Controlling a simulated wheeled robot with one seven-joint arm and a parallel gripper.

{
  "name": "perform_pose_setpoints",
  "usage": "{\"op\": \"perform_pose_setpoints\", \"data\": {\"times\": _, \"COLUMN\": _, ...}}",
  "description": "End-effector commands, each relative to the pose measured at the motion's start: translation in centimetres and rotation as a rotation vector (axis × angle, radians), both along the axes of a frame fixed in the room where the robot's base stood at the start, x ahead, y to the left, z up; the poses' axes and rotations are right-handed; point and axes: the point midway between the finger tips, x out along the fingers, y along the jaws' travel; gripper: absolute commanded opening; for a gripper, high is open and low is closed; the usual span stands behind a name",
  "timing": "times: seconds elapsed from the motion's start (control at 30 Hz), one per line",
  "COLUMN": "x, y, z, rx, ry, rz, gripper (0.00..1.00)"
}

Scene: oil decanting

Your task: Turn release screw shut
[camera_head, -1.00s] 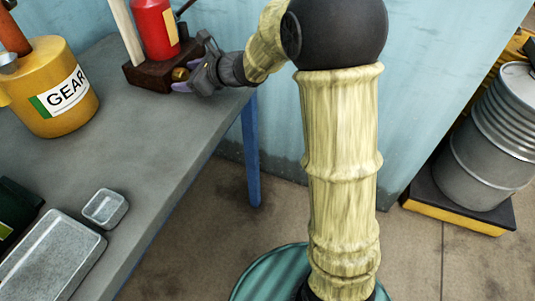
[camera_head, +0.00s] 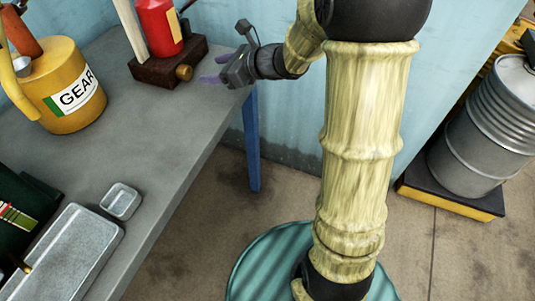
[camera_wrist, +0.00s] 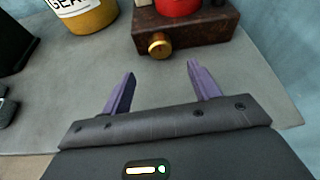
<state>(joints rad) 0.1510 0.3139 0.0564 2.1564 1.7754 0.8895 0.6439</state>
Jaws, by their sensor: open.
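The release screw (camera_head: 184,72) is a brass knob on the front of a dark brown block (camera_head: 150,70) that carries a red cylinder (camera_head: 160,27). In the wrist view the brass knob (camera_wrist: 159,46) sits ahead of my fingers, roughly between their lines. My gripper (camera_head: 211,67) is open and empty, to the right of the knob and apart from it. In the wrist view its two purple fingers (camera_wrist: 160,80) are spread with bare table between them. Whether the screw is tight or loose cannot be told.
A yellow can marked GEAR (camera_head: 75,95) stands left on the grey table (camera_head: 165,135). A small metal tray (camera_head: 120,201) and a larger one (camera_head: 70,255) lie nearer. A grey drum (camera_head: 487,130) stands at the right. The table around my gripper is clear.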

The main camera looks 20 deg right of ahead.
Motion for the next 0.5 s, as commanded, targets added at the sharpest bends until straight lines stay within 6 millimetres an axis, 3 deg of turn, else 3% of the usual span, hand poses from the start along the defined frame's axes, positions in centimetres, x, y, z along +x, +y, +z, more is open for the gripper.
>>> {"op": "perform_pose_setpoints", "data": {"times": 0.5, "x": -4.9, "y": -6.1, "z": 3.4, "rx": -0.001, "ry": -0.001, "rz": -0.004, "gripper": 0.61}}
